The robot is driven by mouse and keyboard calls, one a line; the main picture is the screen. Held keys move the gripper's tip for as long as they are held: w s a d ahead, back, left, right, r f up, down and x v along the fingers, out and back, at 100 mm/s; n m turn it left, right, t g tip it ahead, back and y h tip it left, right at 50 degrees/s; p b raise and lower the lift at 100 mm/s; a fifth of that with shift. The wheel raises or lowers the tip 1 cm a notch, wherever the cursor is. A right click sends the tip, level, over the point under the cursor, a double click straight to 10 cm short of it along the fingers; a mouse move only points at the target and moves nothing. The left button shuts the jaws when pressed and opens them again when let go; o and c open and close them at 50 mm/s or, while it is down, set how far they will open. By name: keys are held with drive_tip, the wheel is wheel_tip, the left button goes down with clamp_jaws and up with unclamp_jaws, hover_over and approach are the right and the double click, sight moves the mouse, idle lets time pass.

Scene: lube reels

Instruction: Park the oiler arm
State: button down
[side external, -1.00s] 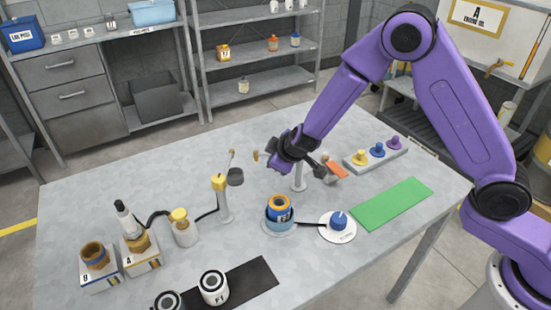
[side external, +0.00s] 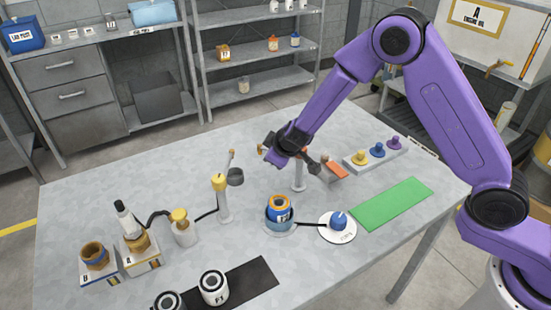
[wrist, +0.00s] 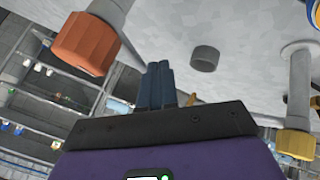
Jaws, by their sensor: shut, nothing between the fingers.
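A yellow-capped post (side external: 222,200) stands mid-table, with a thin upright lever (side external: 231,158) and a dark grey cup (side external: 235,177) beside it. Its yellow cap also shows in the wrist view (wrist: 296,145). Another pale post (side external: 299,178) stands behind, with an orange-ended piece (side external: 335,168) to its right. I cannot tell for certain which part is the oiler arm. In the wrist view an orange knob on a grey shaft (wrist: 85,43) is at upper left, apart from the fingers. My gripper (wrist: 160,68) is shut and empty, above the table near the pale post.
An orange-and-blue reel (side external: 279,208) sits on a round base beside a blue dial (side external: 339,220). A green mat (side external: 392,203) and a rack of coloured knobs (side external: 375,153) are to the right. Boxes A (side external: 141,256) and B (side external: 98,272) stand at left front.

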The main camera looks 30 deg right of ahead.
idle(0.4)
drive_tip(key=s+a+r+n+g+y, duration=0.1)
drive_tip(key=s+a+r+n+y, duration=0.1)
drive_tip(key=s+a+r+y, duration=0.5)
drive_tip(key=s+a+r+n+g, duration=0.1)
drive_tip(key=s+a+r+g, duration=0.3)
drive_tip(key=s, duration=0.7)
drive_tip(key=s+d+r+n+g+h, duration=0.2)
drive_tip(key=s+d+n+g, duration=0.1)
drive_tip(key=s+d, duration=1.2)
drive_tip(key=s+d+h, duration=0.3)
drive_tip(key=s+d, duration=0.5)
drive_tip(key=d, duration=0.2)
drive_tip(key=shift+s+d+f+m+h, duration=0.15)
drive_tip(key=shift+m+h, duration=0.15)
